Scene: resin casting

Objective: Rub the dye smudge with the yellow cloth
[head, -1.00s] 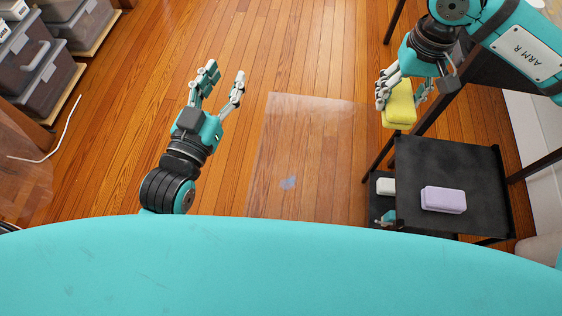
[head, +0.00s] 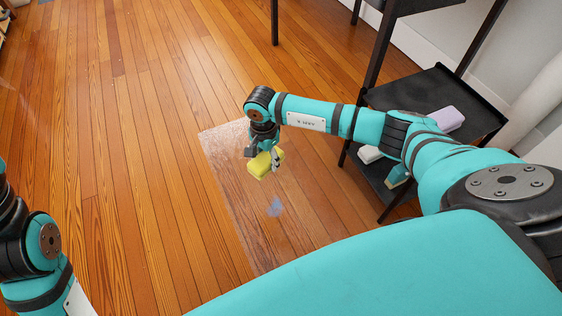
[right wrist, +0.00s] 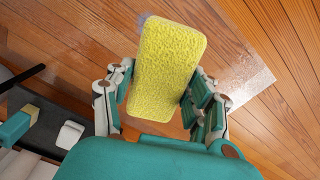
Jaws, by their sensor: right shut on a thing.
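The yellow cloth (head: 262,166), a thick block-shaped pad, is held in my right gripper (head: 266,157) above the clear sheet. The cloth (right wrist: 167,67) also fills the middle of the right wrist view, between the fingers of my right gripper (right wrist: 158,90). The dye smudge (head: 275,207) is a small blue-grey patch on the sheet, just below the cloth in the head view. Part of it (right wrist: 143,19) shows at the cloth's far edge in the wrist view. The cloth appears raised off the floor. My left arm shows at the lower left, its gripper out of frame.
The clear sheet (head: 226,152) lies on the wooden floor (head: 130,150). A black shelf cart (head: 392,97) stands at the right with a lilac block (head: 447,118) on top and a white block (head: 369,154) lower. Floor left of the sheet is clear.

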